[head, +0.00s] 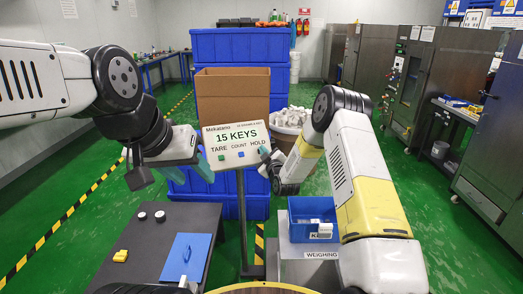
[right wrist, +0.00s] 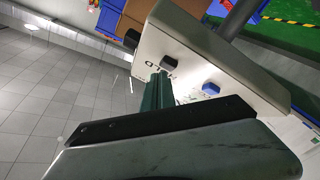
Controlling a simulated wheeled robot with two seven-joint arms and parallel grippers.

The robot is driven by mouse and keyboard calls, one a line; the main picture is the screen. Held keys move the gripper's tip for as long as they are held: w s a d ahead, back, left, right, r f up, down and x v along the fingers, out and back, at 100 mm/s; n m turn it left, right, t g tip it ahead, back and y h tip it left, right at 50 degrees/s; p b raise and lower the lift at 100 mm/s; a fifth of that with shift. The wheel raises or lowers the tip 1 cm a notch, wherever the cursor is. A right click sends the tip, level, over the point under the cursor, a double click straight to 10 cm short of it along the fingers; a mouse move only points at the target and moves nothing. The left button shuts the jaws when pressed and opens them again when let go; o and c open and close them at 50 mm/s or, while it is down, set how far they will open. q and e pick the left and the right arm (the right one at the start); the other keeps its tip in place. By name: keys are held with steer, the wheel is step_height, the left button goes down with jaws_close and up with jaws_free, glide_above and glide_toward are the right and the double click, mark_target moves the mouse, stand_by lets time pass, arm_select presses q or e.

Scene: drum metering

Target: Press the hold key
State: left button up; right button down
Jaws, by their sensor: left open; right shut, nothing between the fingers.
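The indicator panel (head: 236,143) stands on a post, reads "15 KEYS" and has TARE, COUNT and HOLD labels. The green key (head: 221,157) sits under TARE and the blue key (head: 240,154) under COUNT; the blue key also shows in the right wrist view (right wrist: 211,88). The black hold key (right wrist: 170,59) shows just beyond the fingertips of my right gripper (right wrist: 159,77); I cannot tell whether they touch. In the head view my right gripper (head: 266,154) is shut and empty, covering the area below HOLD. My left gripper (head: 172,172) is open and empty, left of the panel.
A blue bin (head: 300,209) stands on the weighing stand (head: 298,250) below my right arm. A dark table (head: 139,245) at front left carries a blue board (head: 184,258), a yellow block (head: 121,256) and small round pieces. A cardboard box (head: 232,96) and blue crates (head: 224,46) stand behind the panel.

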steer(key=shift+w+a+f, duration=0.1)
steer(key=shift+w+f, duration=0.15)
steer(key=shift+f, duration=0.05)
stand_by(0.8)
steer(key=shift+r, duration=0.1)
steer(key=shift+s+r, duration=0.45)
steer(key=shift+s, duration=0.05)
steer(key=shift+d, duration=0.2)
steer(key=shift+s+d+r, duration=0.3)
steer(key=shift+s+r, duration=0.55)
steer(key=shift+r, duration=0.05)
steer(key=shift+s+d+r, duration=0.3)
steer(key=shift+s+r, duration=0.55)
steer(key=shift+r, duration=0.1)
